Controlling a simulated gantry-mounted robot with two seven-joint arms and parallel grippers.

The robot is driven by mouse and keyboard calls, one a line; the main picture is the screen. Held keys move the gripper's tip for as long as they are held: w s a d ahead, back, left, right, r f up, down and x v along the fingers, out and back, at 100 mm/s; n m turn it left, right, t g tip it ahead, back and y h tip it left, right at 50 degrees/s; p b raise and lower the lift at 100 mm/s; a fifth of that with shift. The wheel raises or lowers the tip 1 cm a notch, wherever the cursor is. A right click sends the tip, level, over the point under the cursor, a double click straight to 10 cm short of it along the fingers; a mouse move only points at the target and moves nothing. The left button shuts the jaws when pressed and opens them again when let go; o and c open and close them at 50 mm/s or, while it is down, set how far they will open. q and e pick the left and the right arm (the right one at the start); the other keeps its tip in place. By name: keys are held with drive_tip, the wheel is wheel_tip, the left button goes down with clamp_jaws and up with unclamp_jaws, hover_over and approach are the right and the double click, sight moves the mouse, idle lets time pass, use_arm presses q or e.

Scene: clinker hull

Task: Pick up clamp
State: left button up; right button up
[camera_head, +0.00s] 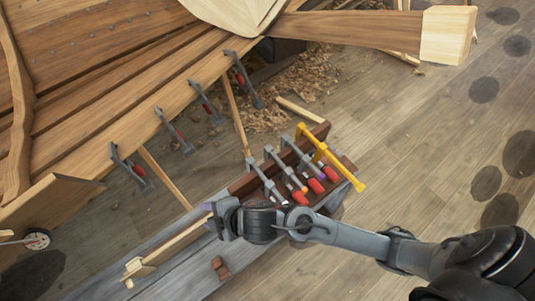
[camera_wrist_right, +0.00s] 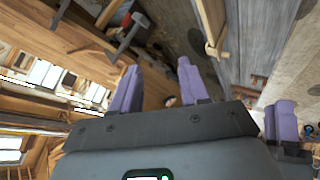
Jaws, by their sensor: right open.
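Several grey clamps with red handles stand in a dark wooden rack (camera_head: 240,185) right of centre in the head view; one is the clamp at the left end (camera_head: 262,180). A yellow clamp (camera_head: 331,158) stands at the right end. More grey clamps (camera_head: 174,131) grip the hull's plank edge. My right gripper (camera_head: 212,216) is open and empty, left of the rack and apart from its clamps. In the right wrist view its purple fingers (camera_wrist_right: 157,66) are spread, with a grey clamp (camera_wrist_right: 127,38) beyond them at upper left.
The wooden hull (camera_head: 100,60) fills the upper left. A grey bench (camera_head: 195,275) carries the rack, a wooden bar clamp (camera_head: 165,253) and small brown blocks (camera_head: 220,267). Props (camera_head: 236,117) lean under the hull. Wood shavings (camera_head: 300,85) lie on the floor, which is clear at right.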

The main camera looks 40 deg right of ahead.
drive_tip(key=a+f+n+y, duration=0.1)
drive_tip(key=a+n+y, duration=0.1)
drive_tip(key=a+n, duration=0.4)
drive_tip(key=n+g+h+b, duration=0.5)
drive_tip(key=n+g+h, duration=0.25)
drive_tip(key=n, duration=0.75)
hover_over(277, 157)
wheel_tip(277, 157, down, 9)
drive_tip(key=shift+g, duration=0.25)
wheel_tip(277, 157, down, 5)
drive_tip(key=shift+a+r+b, duration=0.1)
drive_tip(key=shift+a+b, duration=0.05)
drive_tip(key=shift+b, duration=0.45)
wheel_tip(277, 157, down, 5)
drive_tip(key=shift+s+f+b, duration=0.1)
drive_tip(key=shift+b, duration=1)
drive_tip(key=shift+c, duration=0.4)
